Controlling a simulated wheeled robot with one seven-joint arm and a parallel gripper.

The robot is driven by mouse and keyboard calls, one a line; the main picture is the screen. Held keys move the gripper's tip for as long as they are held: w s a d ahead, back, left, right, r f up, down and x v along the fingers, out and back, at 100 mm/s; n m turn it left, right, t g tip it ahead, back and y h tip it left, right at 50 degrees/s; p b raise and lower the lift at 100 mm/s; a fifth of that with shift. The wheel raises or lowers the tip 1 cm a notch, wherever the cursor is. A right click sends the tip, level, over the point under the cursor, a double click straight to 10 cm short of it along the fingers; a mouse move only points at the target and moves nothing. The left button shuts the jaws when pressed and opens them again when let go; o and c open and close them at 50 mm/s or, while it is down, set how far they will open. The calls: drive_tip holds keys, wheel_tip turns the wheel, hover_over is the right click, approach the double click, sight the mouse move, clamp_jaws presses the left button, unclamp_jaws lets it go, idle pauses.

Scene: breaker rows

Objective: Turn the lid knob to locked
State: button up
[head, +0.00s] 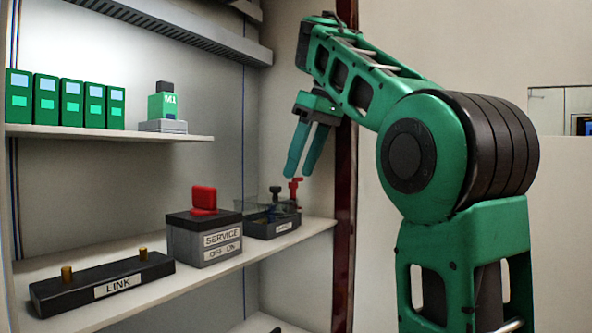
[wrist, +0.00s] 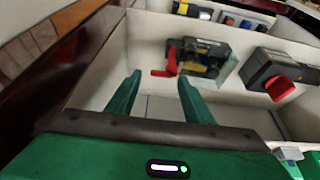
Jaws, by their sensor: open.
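A dark box with a clear lid (head: 255,207) stands at the right end of the middle shelf. A dark knob (head: 275,192) rises from it, and a red T-shaped handle (head: 296,187) stands at its right end. I cannot tell which is the lid knob or read its marks. In the wrist view the box (wrist: 210,68) lies beyond my fingertips, with the red handle (wrist: 166,66) on its left side. My gripper (head: 298,172) is open and empty, pointing down just above the red handle in the head view. Its fingers (wrist: 155,80) look apart from the box.
A grey SERVICE box (head: 204,243) with a red knob (head: 204,199) stands left of the lidded box. A black LINK block (head: 100,287) lies further left. Green breakers (head: 65,103) line the upper shelf. The cabinet's dark red edge (head: 344,200) is close on the right.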

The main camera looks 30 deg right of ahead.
drive_tip(key=shift+w+f, duration=0.1)
drive_tip(key=shift+f, duration=0.1)
drive_tip(key=shift+c, duration=0.6)
drive_tip(key=c, duration=0.9)
